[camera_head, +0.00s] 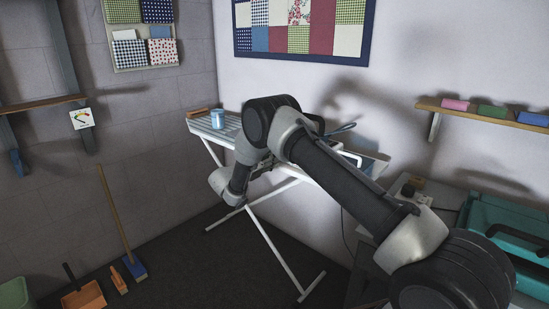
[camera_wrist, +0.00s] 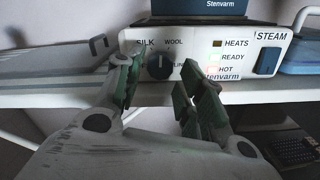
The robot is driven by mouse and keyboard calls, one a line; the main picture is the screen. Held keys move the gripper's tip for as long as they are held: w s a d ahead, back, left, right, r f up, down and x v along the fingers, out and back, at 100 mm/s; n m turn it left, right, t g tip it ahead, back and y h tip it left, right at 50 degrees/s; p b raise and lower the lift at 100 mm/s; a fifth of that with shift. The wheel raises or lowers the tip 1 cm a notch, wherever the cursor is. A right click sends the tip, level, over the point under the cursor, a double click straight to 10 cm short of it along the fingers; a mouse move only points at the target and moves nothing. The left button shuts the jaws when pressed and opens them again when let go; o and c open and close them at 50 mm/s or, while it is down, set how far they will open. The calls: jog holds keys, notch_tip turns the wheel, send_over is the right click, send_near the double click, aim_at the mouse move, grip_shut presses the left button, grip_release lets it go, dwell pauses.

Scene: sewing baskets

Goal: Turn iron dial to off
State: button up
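In the wrist view the iron's white control panel (camera_wrist: 205,48) faces me, with a round dark dial (camera_wrist: 158,66) near its left end. SILK, WOOL and a partly covered label starting LIN are printed around the dial; no OFF label shows. A light mark on the dial seems to point up, but it is too small to be sure. My gripper (camera_wrist: 163,88) is open, its fingers on either side of the dial in the picture. I cannot tell whether they touch it. In the head view my arm hides the panel and gripper.
A blue STEAM switch (camera_wrist: 268,60) and the HEATS, READY and HOT labels are right of the dial. A teal case (camera_head: 505,235) stands at right.

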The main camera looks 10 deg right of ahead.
aim_at(274, 156)
jog(key=shift+x, duration=1.55)
jog(key=c, duration=0.8)
jog(key=shift+n, duration=3.8)
